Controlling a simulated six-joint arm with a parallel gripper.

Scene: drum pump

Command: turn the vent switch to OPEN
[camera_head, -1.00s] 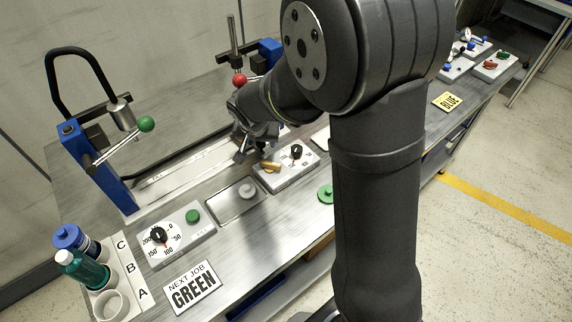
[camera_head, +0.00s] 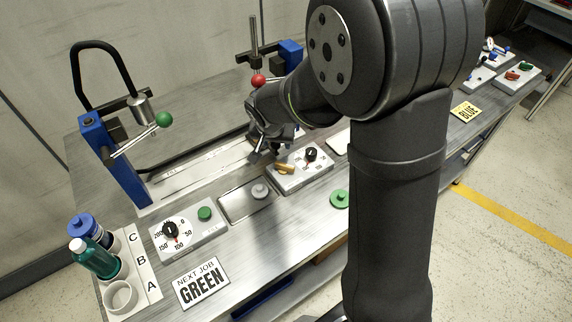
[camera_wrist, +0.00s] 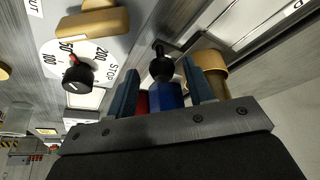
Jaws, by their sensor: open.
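A light grey control box (camera_head: 306,180) stands on the bench and carries a tan lever (camera_head: 285,168) and a black knob (camera_head: 311,154). In the wrist view the tan lever (camera_wrist: 92,22) is at the upper left, beside the black knob (camera_wrist: 77,74) on a white dial marked 50, 100, 200 and STOP. No OPEN mark is readable, so I cannot tell which control is the vent switch. My gripper (camera_head: 264,148) is just left of the box, above the bench. Its two fingers (camera_wrist: 160,75) are apart, with a small black round-ended part (camera_wrist: 162,66) showing between them, its depth unclear.
A gauge box (camera_head: 188,234) with a green button (camera_head: 204,213) is nearer, past a metal tray (camera_head: 236,213). A blue clamp stand (camera_head: 115,165) with a green ball stands left. A red ball (camera_head: 258,80) is behind my gripper.

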